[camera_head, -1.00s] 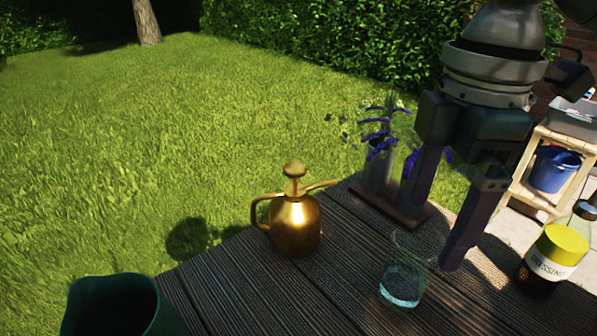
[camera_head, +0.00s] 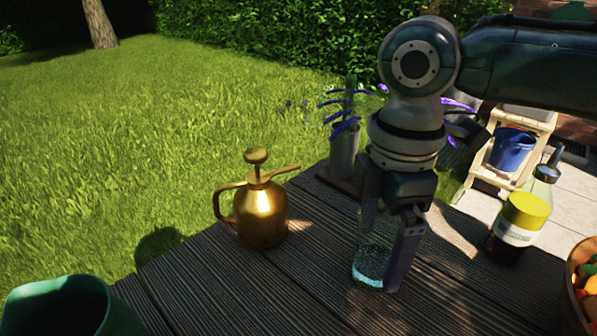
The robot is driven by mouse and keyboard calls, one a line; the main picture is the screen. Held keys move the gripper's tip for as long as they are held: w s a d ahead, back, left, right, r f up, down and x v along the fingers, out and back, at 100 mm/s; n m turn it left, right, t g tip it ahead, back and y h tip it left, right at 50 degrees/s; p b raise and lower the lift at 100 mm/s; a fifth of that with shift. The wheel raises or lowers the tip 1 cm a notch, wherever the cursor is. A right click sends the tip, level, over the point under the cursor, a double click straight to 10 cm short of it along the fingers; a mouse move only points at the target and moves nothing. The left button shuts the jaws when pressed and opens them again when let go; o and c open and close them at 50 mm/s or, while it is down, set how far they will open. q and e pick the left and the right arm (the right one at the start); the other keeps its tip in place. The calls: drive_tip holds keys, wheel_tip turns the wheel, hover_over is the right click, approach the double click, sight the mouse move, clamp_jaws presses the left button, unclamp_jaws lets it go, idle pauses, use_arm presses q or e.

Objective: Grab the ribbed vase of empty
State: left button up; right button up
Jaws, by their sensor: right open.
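A clear glass vessel (camera_head: 371,266), which may be the ribbed vase, stands upright on the dark slatted table with a pale bluish, textured lower part. My right gripper (camera_head: 382,262) points down over it, open, with one finger at its right side and the other at its upper left, partly seen against the glass. The gripper hides the vessel's upper part, and I cannot tell whether the fingers touch it. A grey vase (camera_head: 343,155) with purple flowers stands behind at the table's far edge. My left gripper is not in view.
A dressing bottle (camera_head: 518,225) and a bowl of colourful food (camera_head: 574,290) are at the right. A green container (camera_head: 60,305) is at the front left.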

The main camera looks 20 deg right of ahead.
drive_tip(key=c, duration=1.5)
drive_tip(key=shift+c, duration=0.4)
drive_tip(key=shift+r, duration=0.15)
